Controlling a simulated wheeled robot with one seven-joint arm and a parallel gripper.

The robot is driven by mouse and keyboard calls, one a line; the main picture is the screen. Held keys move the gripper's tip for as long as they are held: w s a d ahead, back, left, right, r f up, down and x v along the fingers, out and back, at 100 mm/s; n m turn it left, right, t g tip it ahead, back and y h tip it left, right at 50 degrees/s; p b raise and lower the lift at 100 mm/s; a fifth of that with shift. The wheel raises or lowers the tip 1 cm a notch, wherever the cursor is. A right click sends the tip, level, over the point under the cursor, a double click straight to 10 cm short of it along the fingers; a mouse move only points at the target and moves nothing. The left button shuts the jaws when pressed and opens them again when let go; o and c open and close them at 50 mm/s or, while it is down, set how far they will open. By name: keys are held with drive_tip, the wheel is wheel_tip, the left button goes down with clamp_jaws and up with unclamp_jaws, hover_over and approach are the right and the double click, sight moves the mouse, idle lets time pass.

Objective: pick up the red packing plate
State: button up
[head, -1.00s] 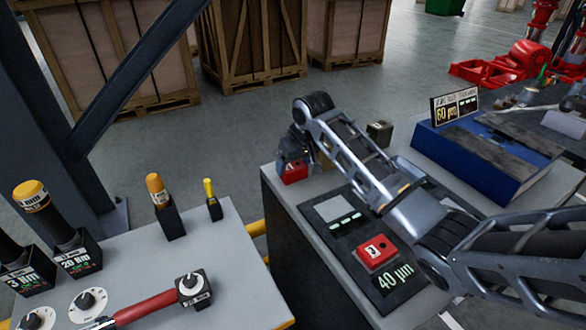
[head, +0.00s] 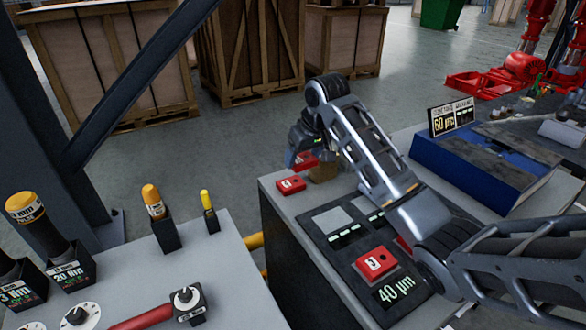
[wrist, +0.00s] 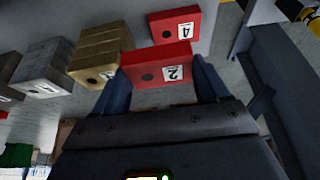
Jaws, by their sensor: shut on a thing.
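My gripper (wrist: 160,74) is shut on a red packing plate (wrist: 158,68) marked 2, which sits between the two dark fingers in the wrist view. In the head view this held plate (head: 306,160) shows beside my gripper (head: 305,152), apparently above the bench's far left corner; the fingers are mostly hidden there. A second red plate (wrist: 172,26) lies beyond it in the wrist view, and one rests on the bench corner (head: 290,185). Another red plate (head: 375,262) sits on the black gauge panel marked 40 µm. Part of one more red piece shows behind my arm.
A brass block (wrist: 100,50) and grey blocks (wrist: 42,68) stand close beside the held plate. A blue case (head: 480,165) lies right of my arm. The left bench (head: 215,280) carries tools in holders. Wooden crates (head: 250,45) stand beyond open floor.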

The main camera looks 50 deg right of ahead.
drive_tip(key=s+d+r+b, duration=0.1)
drive_tip(key=s+d+r, duration=0.4)
drive_tip(key=d, duration=0.1)
drive_tip(key=shift+s+d+r, duration=0.2)
drive_tip(key=shift+s+d, duration=0.1)
drive_tip(key=shift+d, duration=0.1)
